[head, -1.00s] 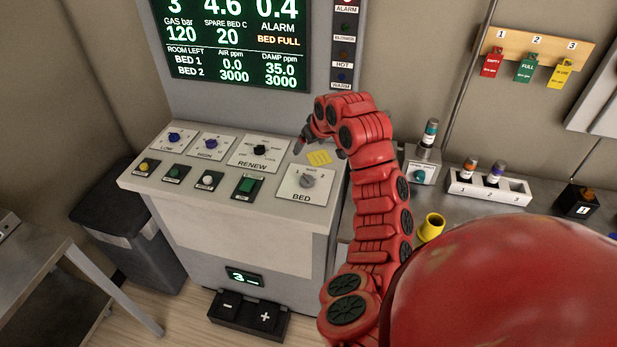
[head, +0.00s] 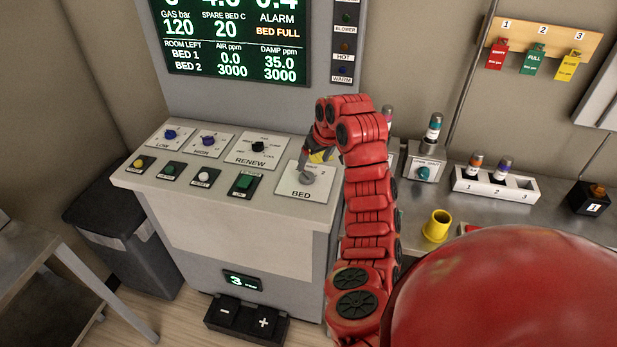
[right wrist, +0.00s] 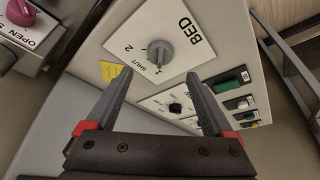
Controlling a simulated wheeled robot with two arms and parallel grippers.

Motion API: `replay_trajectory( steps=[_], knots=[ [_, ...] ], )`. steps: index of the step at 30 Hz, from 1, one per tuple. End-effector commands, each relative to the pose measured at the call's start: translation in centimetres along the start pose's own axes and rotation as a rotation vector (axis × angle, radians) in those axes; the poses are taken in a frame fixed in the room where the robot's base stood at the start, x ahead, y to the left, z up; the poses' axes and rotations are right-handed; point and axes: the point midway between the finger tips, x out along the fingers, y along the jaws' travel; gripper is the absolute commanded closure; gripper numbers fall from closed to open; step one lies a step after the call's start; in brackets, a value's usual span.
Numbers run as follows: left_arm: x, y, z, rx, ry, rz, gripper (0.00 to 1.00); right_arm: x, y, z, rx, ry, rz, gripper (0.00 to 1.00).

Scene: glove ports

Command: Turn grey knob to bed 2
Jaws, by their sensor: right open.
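The grey knob (head: 307,177) sits on a white plate (head: 288,190) marked BED, at the right end of the sloped console top. In the right wrist view the knob (right wrist: 160,53) lies just beyond and between the open fingers, apart from them. The plate carries a 2 and SHUT beside it. A small reddish mark shows at the knob's lower edge; I cannot tell exactly which label it points to. My right gripper (right wrist: 157,82) is open and empty. In the head view the right gripper (head: 309,164) is above the knob, partly hidden by my wrist. My left gripper is out of view.
The RENEW plate (head: 262,149) and several coloured buttons are left of the knob. A yellow note (right wrist: 111,71) lies beside the BED plate. The display (head: 237,45) rises behind. A yellow cup (head: 436,227) and a vial rack (head: 494,184) stand on the right counter.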

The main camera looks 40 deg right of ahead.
Motion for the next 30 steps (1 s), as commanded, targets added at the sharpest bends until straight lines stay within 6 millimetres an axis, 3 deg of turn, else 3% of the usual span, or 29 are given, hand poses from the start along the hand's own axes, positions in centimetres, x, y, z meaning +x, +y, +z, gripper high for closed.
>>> replay_trajectory(
  steps=[1, 7, 12, 24, 26, 30],
  knots=[
    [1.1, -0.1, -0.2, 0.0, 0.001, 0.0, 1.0, 1.0, -0.3, 0.0, -0.002, -0.012, -0.006, 0.13],
    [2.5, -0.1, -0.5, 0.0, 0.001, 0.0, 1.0, 5.3, -0.2, 0.1, 0.001, -0.012, -0.003, 0.13],
    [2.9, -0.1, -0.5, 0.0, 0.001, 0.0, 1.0, 7.2, -0.2, 0.0, 0.001, -0.006, -0.004, 0.13],
    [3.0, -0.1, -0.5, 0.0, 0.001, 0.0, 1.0, 8.2, -0.1, 0.1, -0.002, -0.003, 0.0, 0.13],
    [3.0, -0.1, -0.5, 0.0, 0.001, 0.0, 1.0, 8.1, -0.1, 0.1, -0.001, -0.003, 0.0, 0.2],
    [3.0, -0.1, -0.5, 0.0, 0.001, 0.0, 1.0, 8.1, -0.1, 0.1, -0.001, -0.003, 0.0, 0.46]
  ],
)
